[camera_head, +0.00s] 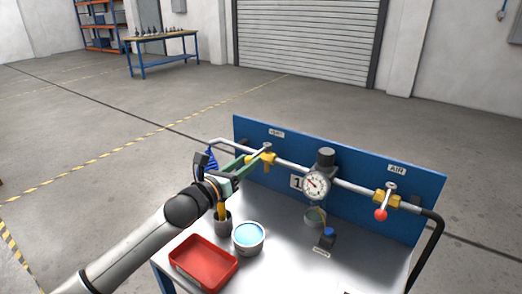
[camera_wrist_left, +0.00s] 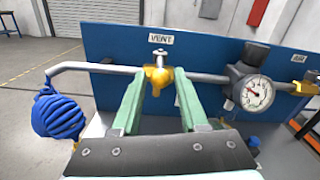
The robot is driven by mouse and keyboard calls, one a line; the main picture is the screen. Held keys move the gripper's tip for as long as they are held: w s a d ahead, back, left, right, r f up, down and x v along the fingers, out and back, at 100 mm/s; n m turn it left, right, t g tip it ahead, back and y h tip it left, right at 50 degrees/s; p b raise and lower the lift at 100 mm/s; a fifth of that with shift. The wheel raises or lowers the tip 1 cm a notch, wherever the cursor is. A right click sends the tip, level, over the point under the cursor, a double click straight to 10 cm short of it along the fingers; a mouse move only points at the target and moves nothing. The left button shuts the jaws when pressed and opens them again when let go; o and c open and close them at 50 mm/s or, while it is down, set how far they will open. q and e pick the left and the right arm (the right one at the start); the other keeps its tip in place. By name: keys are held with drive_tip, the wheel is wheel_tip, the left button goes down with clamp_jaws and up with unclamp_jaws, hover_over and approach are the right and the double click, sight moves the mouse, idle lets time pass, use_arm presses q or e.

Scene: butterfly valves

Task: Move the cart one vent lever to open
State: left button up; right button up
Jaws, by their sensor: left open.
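The vent valve (camera_head: 267,158) is a yellow body with a grey stem on the pipe, under the VENT label at the left of the cart's blue panel. It also shows in the left wrist view (camera_wrist_left: 157,78). My left gripper (camera_head: 254,161) is open, its two green fingers reaching toward the valve. In the left wrist view the fingertips (camera_wrist_left: 157,84) lie to either side of the yellow body. I cannot tell whether they touch it. The vent lever's handle is not clearly visible, so its position cannot be told.
The panel (camera_head: 340,209) carries a gauge (camera_head: 316,185), a "1" plate and the AIR valve with a red-knobbed lever (camera_head: 381,215). A red tray (camera_head: 203,263), a blue-filled cup (camera_head: 248,236) and a small pot stand on the cart top. A blue ribbed piece (camera_wrist_left: 58,115) sits at the pipe's left end.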

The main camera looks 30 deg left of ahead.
sight(265, 148)
use_arm(q)
drive_tip(key=w, duration=0.4)
drive_tip(key=w+d, duration=0.1)
drive_tip(key=w, duration=0.1)
drive_tip(key=shift+w, duration=0.4)
clamp_jaws()
idle(1.1)
